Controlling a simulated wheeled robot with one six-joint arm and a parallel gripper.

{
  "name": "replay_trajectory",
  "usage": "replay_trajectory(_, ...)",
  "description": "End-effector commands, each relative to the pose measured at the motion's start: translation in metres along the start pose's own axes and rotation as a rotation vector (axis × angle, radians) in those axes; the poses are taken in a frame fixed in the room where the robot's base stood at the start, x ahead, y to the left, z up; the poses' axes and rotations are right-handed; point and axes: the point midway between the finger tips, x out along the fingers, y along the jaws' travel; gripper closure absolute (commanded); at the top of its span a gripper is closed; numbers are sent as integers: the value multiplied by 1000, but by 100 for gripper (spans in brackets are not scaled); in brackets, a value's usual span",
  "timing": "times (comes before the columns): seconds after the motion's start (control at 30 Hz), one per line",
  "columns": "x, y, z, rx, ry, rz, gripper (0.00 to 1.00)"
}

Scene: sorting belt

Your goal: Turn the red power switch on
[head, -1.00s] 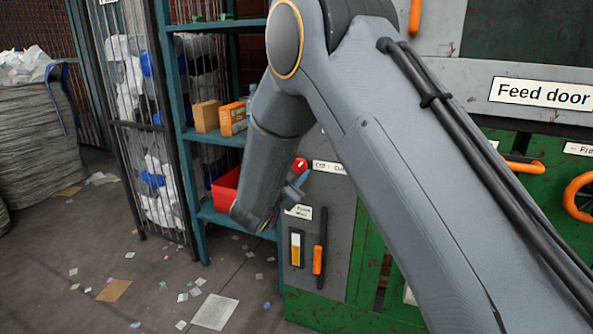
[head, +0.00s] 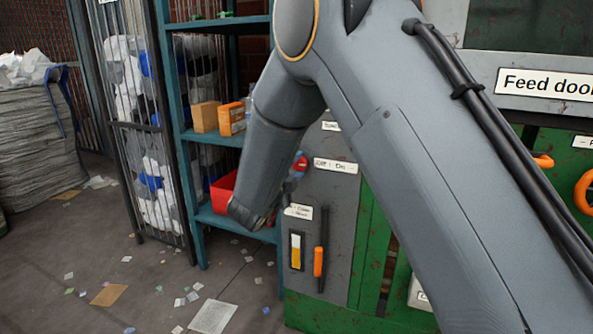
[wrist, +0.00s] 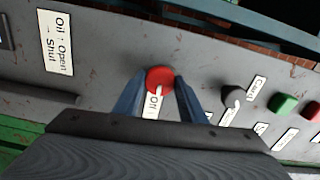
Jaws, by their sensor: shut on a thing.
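The red power switch (wrist: 160,79) is a round red knob with a white mark, on the grey panel in the wrist view. My gripper (wrist: 158,90) has its two blue-grey fingers on either side of the knob, closed on it. A white label (wrist: 152,105) reading "Off" is just below the knob, its rest hidden by my gripper. In the head view a little of the red knob (head: 301,161) shows beside my gripper (head: 295,180), next to a label (head: 336,166) reading "Off : On". I cannot tell the knob's exact setting.
On the panel in the wrist view are a black knob (wrist: 233,95), a green button (wrist: 284,103) and a red button (wrist: 312,111). A lever with an orange handle (head: 318,262) sits below in the head view. A teal shelf (head: 215,139) stands left of the panel.

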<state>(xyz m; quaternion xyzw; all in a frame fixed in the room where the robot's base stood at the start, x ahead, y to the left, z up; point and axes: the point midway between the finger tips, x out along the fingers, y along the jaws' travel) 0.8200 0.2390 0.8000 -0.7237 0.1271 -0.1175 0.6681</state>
Motion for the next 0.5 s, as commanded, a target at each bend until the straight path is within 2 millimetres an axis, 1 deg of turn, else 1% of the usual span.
replay_trajectory(0.2,0,1,0,70,1,1,85)
replay_trajectory(0.5,0,1,-1,95,1,2,85)
